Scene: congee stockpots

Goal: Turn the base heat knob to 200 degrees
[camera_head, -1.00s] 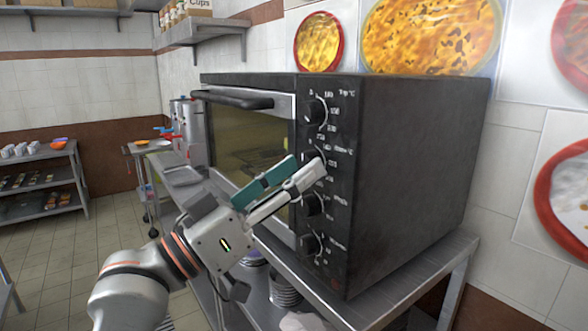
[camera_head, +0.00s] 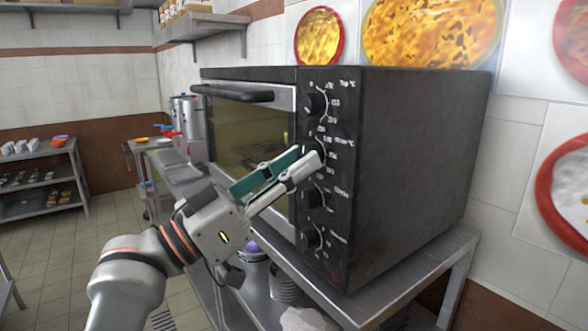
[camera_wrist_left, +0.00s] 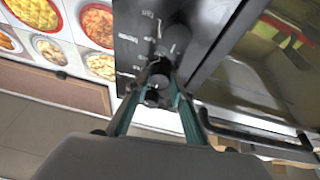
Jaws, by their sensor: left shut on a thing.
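The black oven (camera_head: 400,170) has a front panel with a column of black knobs and white markings. The base heat knob (camera_head: 314,150) is the second from the top, mostly hidden behind my fingertips. My left gripper (camera_head: 303,160) reaches it from the lower left, its fingers shut on the knob. In the left wrist view, the gripper (camera_wrist_left: 160,78) has its two green-sided fingers on either side of a dark knob (camera_wrist_left: 157,83). The knob's pointer and exact setting cannot be read. My right gripper is not in view.
The top knob (camera_head: 315,104) is just above my fingers; the third knob (camera_head: 312,197) and bottom knob (camera_head: 310,239) are below. The oven door handle (camera_head: 232,93) sticks out at left. The oven stands on a steel table (camera_head: 430,270).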

